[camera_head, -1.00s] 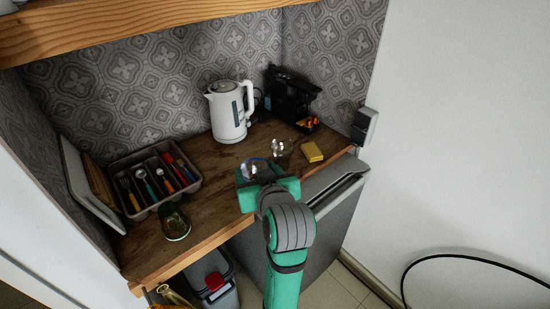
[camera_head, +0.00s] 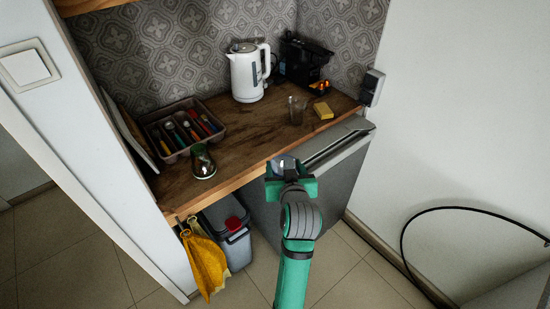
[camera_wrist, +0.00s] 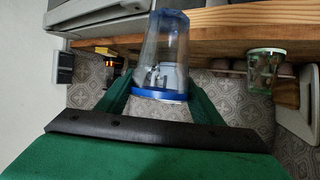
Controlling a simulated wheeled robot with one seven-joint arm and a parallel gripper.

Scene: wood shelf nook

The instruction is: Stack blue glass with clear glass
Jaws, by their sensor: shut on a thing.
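My gripper (camera_head: 290,172) is shut on the blue glass (camera_wrist: 163,55), a see-through tumbler with a blue band at its wide end. The wrist view, which looks upside down, shows the glass between my green fingers. In the head view the held glass (camera_head: 287,162) is mostly hidden by my gripper, in front of the counter's front edge. A clear glass (camera_head: 297,110) stands on the counter beside the yellow sponge, apart from my gripper. A greenish glass (camera_head: 203,163) stands at the counter's front left; it also shows in the wrist view (camera_wrist: 263,68).
The wooden counter (camera_head: 235,145) is bare in the middle. A white kettle (camera_head: 246,73), a black machine (camera_head: 303,60) and a yellow sponge (camera_head: 323,110) stand toward the back right. A cutlery tray (camera_head: 215,135) is at the left. A grey appliance (camera_head: 335,180) stands below the counter.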

